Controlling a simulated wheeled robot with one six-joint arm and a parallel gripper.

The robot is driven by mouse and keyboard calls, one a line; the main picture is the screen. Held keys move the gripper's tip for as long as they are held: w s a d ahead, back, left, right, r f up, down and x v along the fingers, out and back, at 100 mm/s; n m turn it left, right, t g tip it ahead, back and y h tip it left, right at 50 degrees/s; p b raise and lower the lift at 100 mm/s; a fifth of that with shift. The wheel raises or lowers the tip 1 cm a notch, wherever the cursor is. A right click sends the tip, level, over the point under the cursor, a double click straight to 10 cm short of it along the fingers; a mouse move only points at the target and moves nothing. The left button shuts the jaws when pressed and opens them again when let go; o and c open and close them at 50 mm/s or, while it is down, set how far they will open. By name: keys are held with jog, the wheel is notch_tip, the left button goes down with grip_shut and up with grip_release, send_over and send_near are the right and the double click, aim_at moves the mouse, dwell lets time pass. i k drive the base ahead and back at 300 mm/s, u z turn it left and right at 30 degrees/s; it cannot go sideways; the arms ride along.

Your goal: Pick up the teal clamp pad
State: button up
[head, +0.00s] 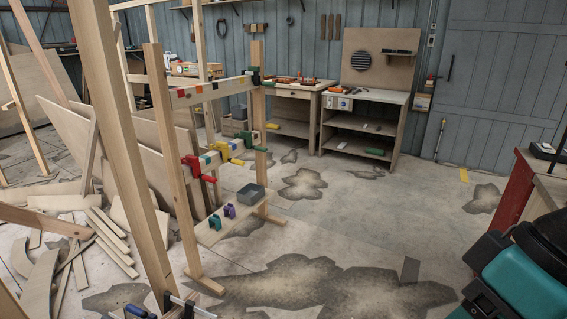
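A small teal piece (215,221), which looks like the teal clamp pad, sits on the low board (208,236) of the wooden frame at the centre left. A similar purple piece (229,210) stands close to its right. A grey open box (251,193) stands further right on the same board. The teal piece is small in the picture, so its fine shape is hard to tell. My gripper is not in view.
Red (197,168), yellow (229,151) and green clamps hang on the frame's middle rail. A leaning wooden post (125,130) stands in front at left. Loose planks (110,238) litter the left floor. Open concrete floor (340,225) lies right of the frame. Workbenches (362,135) stand at the back.

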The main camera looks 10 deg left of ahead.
aim_at(215, 219)
jog(key=u, duration=0.45)
jog(key=i, duration=3)
jog(key=z, duration=0.4)
